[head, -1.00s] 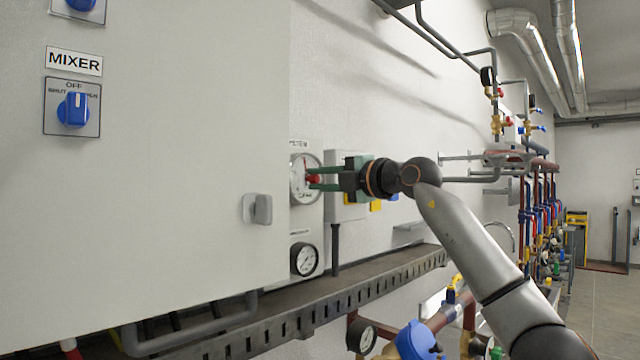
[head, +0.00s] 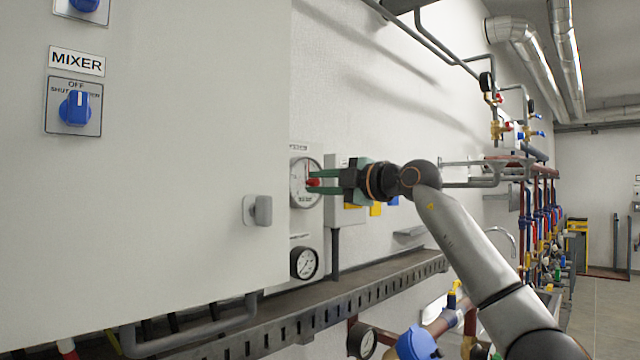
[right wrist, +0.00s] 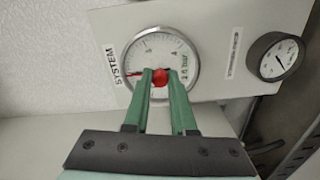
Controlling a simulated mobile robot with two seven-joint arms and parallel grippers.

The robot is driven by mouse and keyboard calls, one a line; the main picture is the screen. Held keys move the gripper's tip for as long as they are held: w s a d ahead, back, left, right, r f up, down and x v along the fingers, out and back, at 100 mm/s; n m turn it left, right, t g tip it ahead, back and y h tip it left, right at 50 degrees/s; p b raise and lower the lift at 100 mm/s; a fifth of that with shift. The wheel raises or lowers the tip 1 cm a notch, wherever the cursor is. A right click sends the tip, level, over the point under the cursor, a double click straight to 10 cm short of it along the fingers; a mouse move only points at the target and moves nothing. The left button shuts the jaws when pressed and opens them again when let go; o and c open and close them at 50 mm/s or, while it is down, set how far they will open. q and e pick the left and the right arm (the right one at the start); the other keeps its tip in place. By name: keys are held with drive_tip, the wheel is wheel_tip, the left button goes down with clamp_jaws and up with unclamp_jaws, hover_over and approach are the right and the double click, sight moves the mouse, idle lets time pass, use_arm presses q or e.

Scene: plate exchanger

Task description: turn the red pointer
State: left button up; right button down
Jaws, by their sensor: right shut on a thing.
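The red pointer's knob (right wrist: 160,77) sits at the centre of a round white gauge (right wrist: 150,50), beside a label reading SYSTEM. A thin red needle runs from the knob across the dial, toward the SYSTEM label in the right wrist view. My right gripper (right wrist: 160,78) has its green fingers shut on the red knob. In the head view the right gripper (head: 316,182) reaches the gauge (head: 299,182) from the right, and the red knob shows between its fingertips. My left gripper is not in view.
A smaller black-rimmed gauge (head: 304,262) is below the gripped one. A large grey cabinet with a grey handle (head: 262,210) and blue MIXER knob (head: 75,107) stands at left. A grey cable tray (head: 390,283) runs below. Pipes and valves are at right.

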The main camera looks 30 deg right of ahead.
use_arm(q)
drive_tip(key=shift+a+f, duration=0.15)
use_arm(e)
drive_tip(key=c, duration=0.7)
unclamp_jaws()
drive_tip(key=shift+c, duration=0.2)
drive_tip(key=shift+s, duration=0.1)
drive_tip(key=shift+s+d+f+b, duration=0.1)
drive_tip(key=shift+s+d+b, duration=0.1)
drive_tip(key=shift+s+b, duration=0.15)
use_arm(q)
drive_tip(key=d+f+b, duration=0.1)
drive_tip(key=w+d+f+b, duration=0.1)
drive_tip(key=b, duration=0.1)
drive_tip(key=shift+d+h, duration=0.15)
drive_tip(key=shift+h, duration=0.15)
use_arm(e)
drive_tip(key=v, duration=1.1)
drive_tip(key=shift+s, duration=0.3)
drive_tip(key=shift+d, duration=0.1)
